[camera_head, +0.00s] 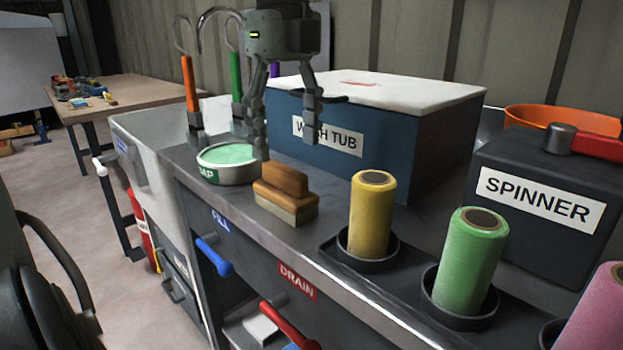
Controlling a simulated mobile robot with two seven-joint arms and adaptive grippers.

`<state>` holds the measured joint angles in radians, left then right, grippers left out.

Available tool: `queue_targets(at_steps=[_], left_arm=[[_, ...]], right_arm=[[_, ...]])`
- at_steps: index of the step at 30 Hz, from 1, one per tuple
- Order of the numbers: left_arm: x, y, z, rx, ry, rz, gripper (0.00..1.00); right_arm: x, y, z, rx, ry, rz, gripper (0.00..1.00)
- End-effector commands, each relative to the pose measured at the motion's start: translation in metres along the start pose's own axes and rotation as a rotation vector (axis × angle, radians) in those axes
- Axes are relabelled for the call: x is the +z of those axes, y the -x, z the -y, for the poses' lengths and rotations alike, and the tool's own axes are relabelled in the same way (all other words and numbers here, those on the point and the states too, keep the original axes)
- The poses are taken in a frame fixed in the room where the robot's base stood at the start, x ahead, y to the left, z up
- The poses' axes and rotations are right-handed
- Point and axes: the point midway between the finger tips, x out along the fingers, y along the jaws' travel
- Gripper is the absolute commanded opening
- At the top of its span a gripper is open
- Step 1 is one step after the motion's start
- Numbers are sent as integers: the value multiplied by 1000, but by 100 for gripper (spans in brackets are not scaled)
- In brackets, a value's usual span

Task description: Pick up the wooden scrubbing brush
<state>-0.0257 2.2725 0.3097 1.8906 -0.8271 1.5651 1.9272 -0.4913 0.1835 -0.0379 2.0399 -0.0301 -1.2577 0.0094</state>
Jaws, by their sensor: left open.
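The wooden scrubbing brush (286,193) sits upright on the dark counter, with a brown wooden back and a pale lower block. It stands near the counter's front edge, just right of the round soap dish. My left gripper (287,150) hangs down above and a little behind the brush. Its two fingers are spread apart and empty, one near the soap dish and one in front of the wash tub. My right gripper is not in view.
The soap dish (226,165) is close on the left. The blue wash tub (432,132) stands behind. A yellow roll (371,215) and a green roll (467,262) stand in cups to the right. A black spinner box (545,205) is farther right. A blue handle (214,257) juts from the front.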

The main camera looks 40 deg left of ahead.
Motion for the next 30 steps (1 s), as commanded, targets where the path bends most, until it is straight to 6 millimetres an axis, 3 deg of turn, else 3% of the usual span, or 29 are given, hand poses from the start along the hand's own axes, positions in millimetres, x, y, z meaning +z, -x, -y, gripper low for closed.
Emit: queue_targets(at_steps=[7, 15, 25, 30], left_arm=[[0, -28, -1, 4, -2, -2, 66], [1, -66, -4, 3, 0, -3, 66], [1, -76, -4, -1, 1, -1, 66], [1, -76, -4, -1, 1, -1, 47]], right_arm=[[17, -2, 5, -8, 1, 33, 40], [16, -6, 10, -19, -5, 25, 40], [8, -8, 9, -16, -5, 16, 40], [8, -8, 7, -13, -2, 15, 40]])
